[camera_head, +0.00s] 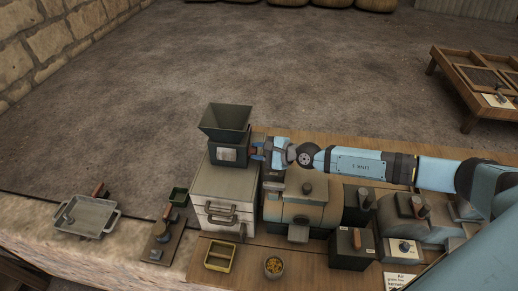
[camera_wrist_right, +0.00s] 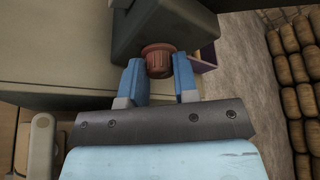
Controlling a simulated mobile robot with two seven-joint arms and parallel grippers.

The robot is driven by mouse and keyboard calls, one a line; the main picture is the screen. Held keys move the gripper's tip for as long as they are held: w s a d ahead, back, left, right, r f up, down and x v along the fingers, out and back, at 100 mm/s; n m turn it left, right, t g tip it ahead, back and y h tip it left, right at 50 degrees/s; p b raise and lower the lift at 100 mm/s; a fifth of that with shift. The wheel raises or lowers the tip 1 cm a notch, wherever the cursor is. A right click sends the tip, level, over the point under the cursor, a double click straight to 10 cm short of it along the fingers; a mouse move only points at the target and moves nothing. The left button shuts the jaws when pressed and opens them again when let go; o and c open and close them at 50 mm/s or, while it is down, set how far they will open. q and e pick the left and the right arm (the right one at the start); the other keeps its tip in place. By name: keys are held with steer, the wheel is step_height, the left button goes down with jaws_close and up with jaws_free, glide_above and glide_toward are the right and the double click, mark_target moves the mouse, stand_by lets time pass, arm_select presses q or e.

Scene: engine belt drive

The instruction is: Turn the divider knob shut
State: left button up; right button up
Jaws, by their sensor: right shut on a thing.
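The divider is a dark grey-green box (camera_head: 229,153) under a flared hopper (camera_head: 226,118), on top of a pale cabinet (camera_head: 222,184). Its red-brown ribbed knob (camera_wrist_right: 157,60) sticks out from the box's side in the right wrist view. My right gripper (camera_head: 258,150) reaches in from the right at the box's side. In the right wrist view its two blue fingers (camera_wrist_right: 159,72) stand on either side of the knob, shut on it. In the head view the gripper hides most of the knob. My left gripper is not in view.
Below my right arm stand a rounded tan machine (camera_head: 300,205) and a dark box with a handle (camera_head: 350,248). A yellow tray (camera_head: 219,256) and a bowl of yellow bits (camera_head: 273,266) lie in front. A metal tray (camera_head: 86,217) is at left.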

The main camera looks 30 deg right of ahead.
steer(key=o, duration=0.9)
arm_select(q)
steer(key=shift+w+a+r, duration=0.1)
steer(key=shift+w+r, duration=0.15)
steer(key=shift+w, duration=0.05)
arm_select(e)
steer(key=shift+o, duration=0.2)
steer(key=shift+d, duration=0.1)
steer(key=v, duration=0.2)
steer(key=b+v, duration=0.1)
steer(key=v, duration=0.4)
steer(key=shift+s+d+f, duration=0.15)
steer(key=shift+s+d, duration=0.1)
steer(key=shift+s, duration=0.05)
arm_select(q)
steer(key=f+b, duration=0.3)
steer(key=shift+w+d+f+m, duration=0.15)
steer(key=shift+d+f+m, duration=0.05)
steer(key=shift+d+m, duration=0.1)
arm_select(e)
steer(key=v, duration=0.6)
steer(key=shift+r, duration=0.25)
